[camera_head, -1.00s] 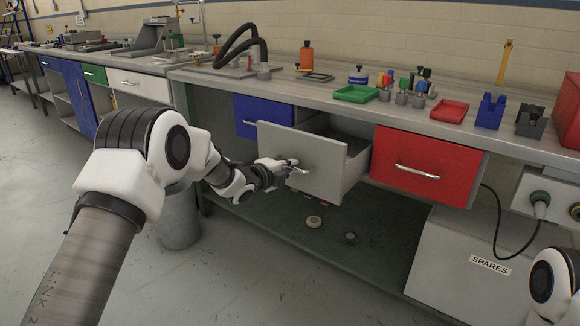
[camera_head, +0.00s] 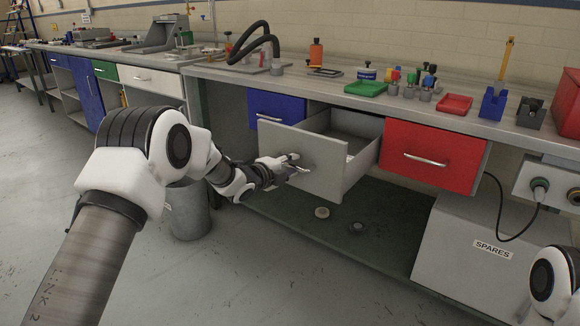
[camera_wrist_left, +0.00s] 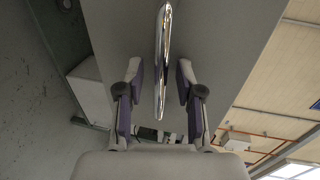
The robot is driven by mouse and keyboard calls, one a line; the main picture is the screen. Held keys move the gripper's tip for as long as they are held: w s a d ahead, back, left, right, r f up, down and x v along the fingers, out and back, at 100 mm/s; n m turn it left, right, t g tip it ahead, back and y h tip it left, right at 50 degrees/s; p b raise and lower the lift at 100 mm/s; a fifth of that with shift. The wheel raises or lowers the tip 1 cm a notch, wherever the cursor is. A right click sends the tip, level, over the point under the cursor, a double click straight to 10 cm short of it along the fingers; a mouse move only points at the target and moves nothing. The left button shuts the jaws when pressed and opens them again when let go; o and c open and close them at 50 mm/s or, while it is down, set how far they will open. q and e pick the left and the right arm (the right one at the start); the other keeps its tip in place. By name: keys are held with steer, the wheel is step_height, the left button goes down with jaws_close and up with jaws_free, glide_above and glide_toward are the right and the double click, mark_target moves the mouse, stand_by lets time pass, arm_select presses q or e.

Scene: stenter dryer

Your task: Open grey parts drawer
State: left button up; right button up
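The grey parts drawer (camera_head: 318,172) is pulled well out of the bench, between a blue drawer and a red one. Its hollow inside shows behind the front panel. My left gripper (camera_head: 294,165) is at the front panel, by the drawer's handle. In the left wrist view the shiny bar handle (camera_wrist_left: 162,60) runs between the two fingers of my left gripper (camera_wrist_left: 160,78), with a visible gap on each side. The fingers are open around the handle, not closed on it. My right gripper is out of view; only part of my right arm shows at the lower right.
The blue drawer (camera_head: 272,108) and red drawer (camera_head: 430,156) are shut. Small trays (camera_head: 365,89), bottles and knobs stand on the bench top (camera_head: 300,84). A grey spares box (camera_head: 465,255) stands below at right, a grey bin (camera_head: 187,212) at left. The floor at left is clear.

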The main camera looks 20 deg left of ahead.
arm_select(q)
steer(key=shift+s, duration=0.1)
steer(key=v, duration=1.2)
